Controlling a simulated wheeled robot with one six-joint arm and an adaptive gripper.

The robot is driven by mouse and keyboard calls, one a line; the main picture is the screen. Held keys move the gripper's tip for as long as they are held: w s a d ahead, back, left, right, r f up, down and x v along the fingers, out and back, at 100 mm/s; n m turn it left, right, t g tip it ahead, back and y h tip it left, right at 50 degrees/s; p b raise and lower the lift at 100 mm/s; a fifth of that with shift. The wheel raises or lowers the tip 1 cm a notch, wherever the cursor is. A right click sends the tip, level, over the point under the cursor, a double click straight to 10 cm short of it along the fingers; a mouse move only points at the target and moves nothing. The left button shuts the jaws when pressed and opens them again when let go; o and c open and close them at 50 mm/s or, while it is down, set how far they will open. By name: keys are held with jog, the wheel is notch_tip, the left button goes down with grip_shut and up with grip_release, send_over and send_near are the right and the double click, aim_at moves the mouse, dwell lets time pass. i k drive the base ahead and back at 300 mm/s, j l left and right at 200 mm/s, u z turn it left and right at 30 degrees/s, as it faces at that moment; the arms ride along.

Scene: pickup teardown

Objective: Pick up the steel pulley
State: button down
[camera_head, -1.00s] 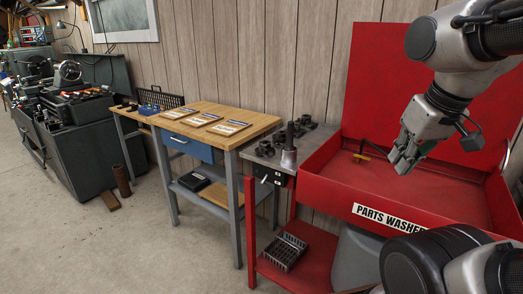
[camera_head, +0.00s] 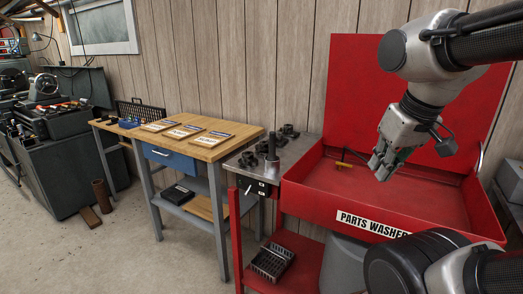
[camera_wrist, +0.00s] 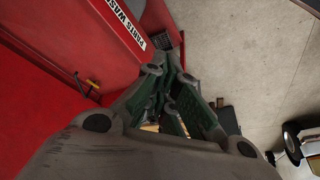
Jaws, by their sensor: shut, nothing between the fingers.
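My gripper (camera_head: 378,172) is shut and empty, held above the basin of the red parts washer (camera_head: 400,227). In the wrist view its fingers (camera_wrist: 172,75) point away from the camera and close together. Several dark metal parts stand on the grey metal side table (camera_head: 308,150), left of the basin. They include small round pieces (camera_head: 287,131) at the back, another round piece (camera_head: 248,159) at the left, and a tall dark upright piece (camera_head: 272,147). They are too small to tell which is the steel pulley. My gripper is to their right and touches none of them.
The washer's red lid (camera_head: 350,90) stands up behind the basin. A yellow-and-black tool (camera_head: 343,163) lies at the basin's back. A wooden-topped bench (camera_head: 220,148) with several cards is farther left. A dark slotted basket (camera_head: 271,262) sits on the low red shelf. Concrete floor is clear at front left.

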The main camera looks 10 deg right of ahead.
aim_at(263, 149)
jog(key=i+j+z, duration=0.4)
jog(key=i+j, duration=0.2)
jog(key=i+j+z, duration=0.15)
jog(key=j, duration=0.35)
jog(key=i+j+z, duration=0.2)
jog(key=j, duration=0.25)
jog(key=i+l, duration=0.05)
jog(key=i, duration=0.05)
